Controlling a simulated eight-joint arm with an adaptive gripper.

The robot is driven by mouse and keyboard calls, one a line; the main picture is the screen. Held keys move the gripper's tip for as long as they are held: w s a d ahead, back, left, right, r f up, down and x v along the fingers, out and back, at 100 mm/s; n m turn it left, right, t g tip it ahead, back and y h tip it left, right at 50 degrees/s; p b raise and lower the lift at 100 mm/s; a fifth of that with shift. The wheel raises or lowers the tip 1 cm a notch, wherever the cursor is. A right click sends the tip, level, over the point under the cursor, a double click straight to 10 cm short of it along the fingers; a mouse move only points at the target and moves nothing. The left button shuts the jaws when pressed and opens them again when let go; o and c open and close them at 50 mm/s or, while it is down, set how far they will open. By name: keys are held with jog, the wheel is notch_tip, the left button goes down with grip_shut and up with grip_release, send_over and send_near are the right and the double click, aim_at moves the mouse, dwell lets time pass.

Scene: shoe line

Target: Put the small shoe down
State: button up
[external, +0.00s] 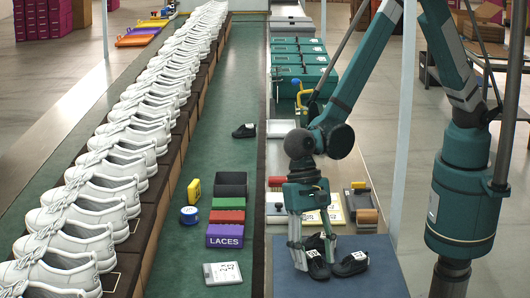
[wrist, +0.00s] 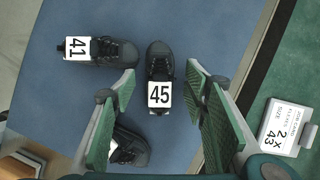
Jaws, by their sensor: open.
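Three dark shoes are on the blue mat (external: 365,287). The shoe tagged 45 (wrist: 159,62) lies between my gripper's open fingers (wrist: 161,84), with a gap on each side; it also shows in the external view (external: 317,265). The shoe tagged 41 (wrist: 92,49), the smaller readable number, lies left of it in the wrist view and right of it in the external view (external: 352,263). A third shoe (wrist: 132,148) is partly hidden behind a finger, its number unreadable. My gripper (external: 312,256) is low over the mat, its fingers apart.
Another dark shoe (external: 244,131) lies on the green belt. A job card reading size 43 (wrist: 284,126) lies beside the mat, near a purple LACES box (external: 225,236). White shoes (external: 86,240) line the left. Trays and teal cases (external: 300,72) stand behind the mat.

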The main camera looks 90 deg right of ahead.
aim_at(315, 255)
jog(key=shift+c, duration=0.7)
jog(key=c, duration=0.9)
jog(key=shift+c, duration=0.2)
jog(key=shift+r, duration=0.1)
jog(key=shift+r+p, duration=1)
jog(key=shift+r, duration=3.9)
